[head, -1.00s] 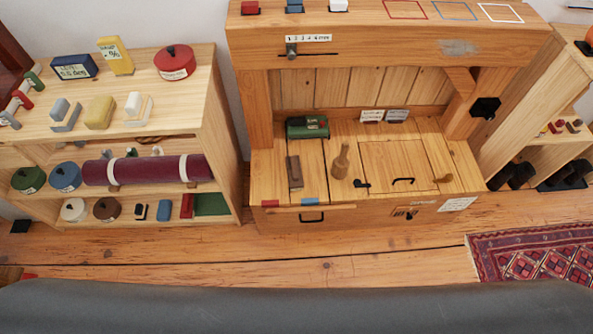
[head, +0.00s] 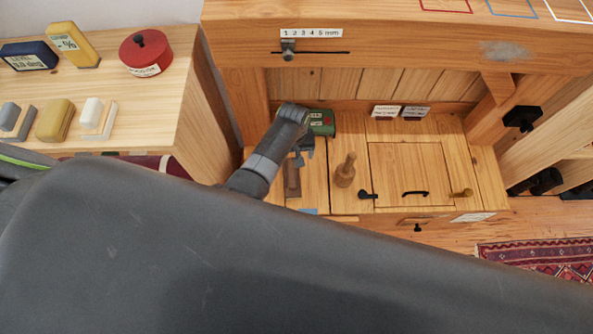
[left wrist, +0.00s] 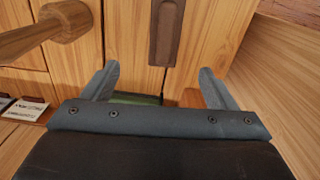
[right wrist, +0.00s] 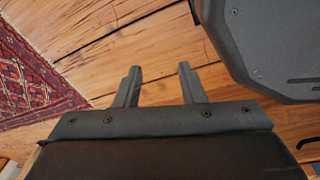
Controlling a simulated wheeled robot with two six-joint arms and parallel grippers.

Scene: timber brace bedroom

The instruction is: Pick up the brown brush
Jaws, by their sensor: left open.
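The brown brush (head: 292,180) is a long, narrow dark-brown block lying on the left part of the wooden bench top. It also shows in the left wrist view (left wrist: 166,30) at the top centre. My left gripper (head: 302,150) hangs over the bench by the brush's far end. In the left wrist view its two fingers (left wrist: 160,72) are apart with nothing between them, and the brush lies beyond their tips, roughly centred. My right gripper (right wrist: 160,70) has its fingers apart and empty over the plank floor. My arm hides part of the bench in the head view.
A green box (head: 322,122) stands behind the brush. A wooden mallet-like tool (head: 345,170) stands to its right. Black handles (head: 415,194) sit farther right. The bench's thick upper beam (head: 390,50) overhangs at the back. A shelf (head: 165,100) is at left.

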